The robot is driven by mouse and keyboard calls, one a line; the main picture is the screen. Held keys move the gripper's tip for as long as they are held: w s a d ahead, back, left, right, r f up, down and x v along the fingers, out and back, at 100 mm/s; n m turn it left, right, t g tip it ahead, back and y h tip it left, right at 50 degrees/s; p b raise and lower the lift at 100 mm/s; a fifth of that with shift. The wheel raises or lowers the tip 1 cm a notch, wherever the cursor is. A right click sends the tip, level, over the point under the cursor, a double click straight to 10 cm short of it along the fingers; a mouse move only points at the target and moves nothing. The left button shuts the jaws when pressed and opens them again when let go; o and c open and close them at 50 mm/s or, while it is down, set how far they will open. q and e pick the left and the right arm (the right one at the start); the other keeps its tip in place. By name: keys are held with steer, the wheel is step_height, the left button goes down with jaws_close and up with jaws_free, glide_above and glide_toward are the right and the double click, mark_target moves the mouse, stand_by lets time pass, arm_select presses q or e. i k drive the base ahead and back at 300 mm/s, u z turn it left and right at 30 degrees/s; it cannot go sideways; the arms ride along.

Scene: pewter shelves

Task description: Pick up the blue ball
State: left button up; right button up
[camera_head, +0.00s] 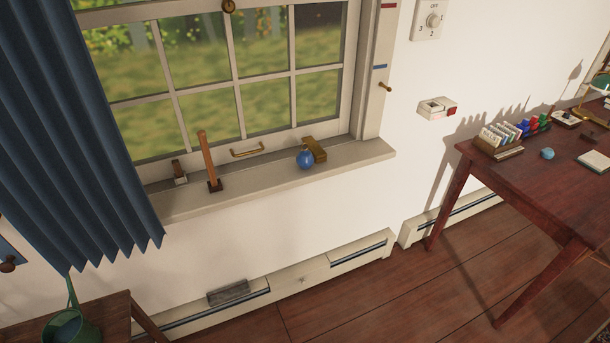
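A blue ball (305,160) sits on the white window sill (353,158), right of the sill's middle. It is close in front of a brass-coloured block (316,148); I cannot tell whether they touch. Neither of my grippers shows in this view.
An upright orange stick (208,160) and a small dark block (179,172) stand on the sill to the left. A blue curtain (75,130) hangs at left. The table (535,185) is at right. Wooden floor (400,290) lies open between.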

mark_target(304, 159)
steer(key=k, duration=0.85)
steer(key=z, duration=1.05)
steer(key=i, duration=1.5)
steer(key=u, duration=0.3)
steer(key=i, duration=1)
steer(key=u, duration=1.1)
